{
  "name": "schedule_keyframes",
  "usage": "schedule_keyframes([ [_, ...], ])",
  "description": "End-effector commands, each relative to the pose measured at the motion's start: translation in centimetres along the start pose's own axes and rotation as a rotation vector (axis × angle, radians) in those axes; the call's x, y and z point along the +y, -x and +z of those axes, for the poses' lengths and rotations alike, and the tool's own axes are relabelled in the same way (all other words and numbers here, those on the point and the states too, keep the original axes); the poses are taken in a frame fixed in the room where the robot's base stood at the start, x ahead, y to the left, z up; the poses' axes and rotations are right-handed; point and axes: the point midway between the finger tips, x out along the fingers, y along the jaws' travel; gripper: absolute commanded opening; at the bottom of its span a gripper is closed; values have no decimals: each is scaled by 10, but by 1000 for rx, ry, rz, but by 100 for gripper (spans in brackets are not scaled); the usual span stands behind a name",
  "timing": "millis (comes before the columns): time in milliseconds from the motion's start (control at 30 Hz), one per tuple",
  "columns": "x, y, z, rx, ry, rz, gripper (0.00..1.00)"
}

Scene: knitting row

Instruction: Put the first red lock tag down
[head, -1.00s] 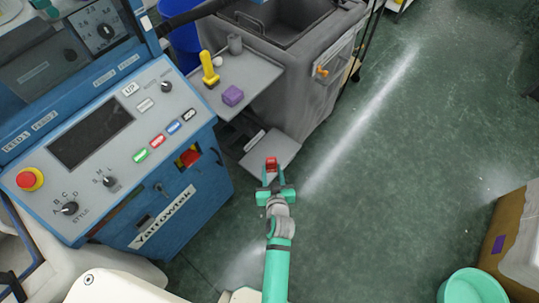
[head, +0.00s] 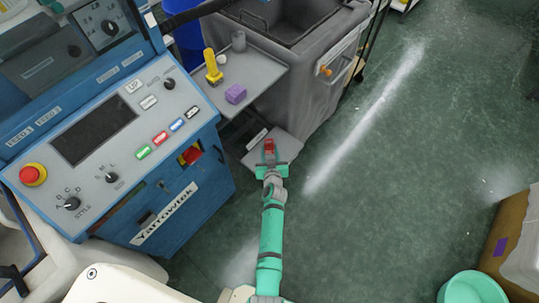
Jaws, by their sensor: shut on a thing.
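The red lock tag (head: 269,147) is between the fingertips of my gripper (head: 269,156). My gripper is shut on it and shows in front of a low grey plate (head: 288,147) at the foot of the grey cart. In the picture the tag overlaps the plate; I cannot tell whether it touches it. The tag's lower part is hidden by the fingers.
The blue control machine (head: 190,215) stands at left. Green floor (head: 400,180) at right is largely clear.

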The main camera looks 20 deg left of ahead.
Motion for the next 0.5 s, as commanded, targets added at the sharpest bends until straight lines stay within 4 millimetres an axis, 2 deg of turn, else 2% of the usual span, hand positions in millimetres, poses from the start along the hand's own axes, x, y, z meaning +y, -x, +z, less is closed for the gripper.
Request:
schedule_keyframes([
  [300, 0, -11, 24, -1, -1, -1, 14],
  [500, 0, -13, 28, -1, 1, 1, 14],
])
